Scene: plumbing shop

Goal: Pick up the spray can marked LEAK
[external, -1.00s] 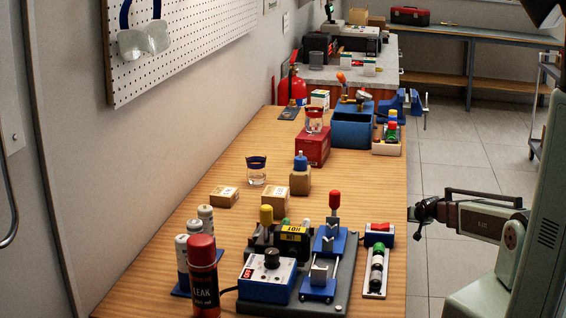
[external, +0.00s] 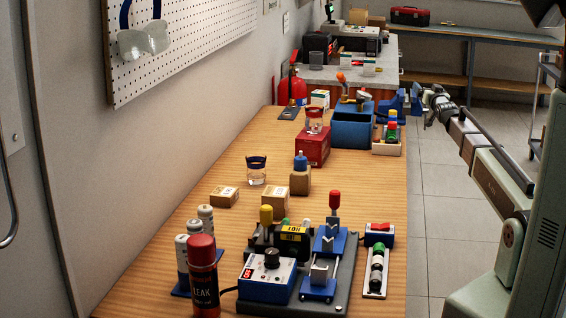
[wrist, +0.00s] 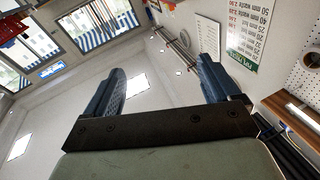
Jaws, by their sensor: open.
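The spray can marked LEAK (external: 204,285) stands upright at the near left of the wooden bench in the external view. It is dark with a red cap and a red band. My gripper (external: 432,104) is beyond the bench's right edge, raised and far from the can. In the wrist view my gripper (wrist: 162,88) has its two blue fingers wide apart with nothing between them. The wrist view faces the ceiling, windows and wall, and the can does not show there.
Grey-white cylinders (external: 183,262) stand just behind the can. A blue control box (external: 267,279) and a grey fixture board (external: 338,284) with a blue slide and red knob are to its right. Small cartons (external: 224,197) and a glass (external: 256,174) stand farther back. The bench's middle left is clear.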

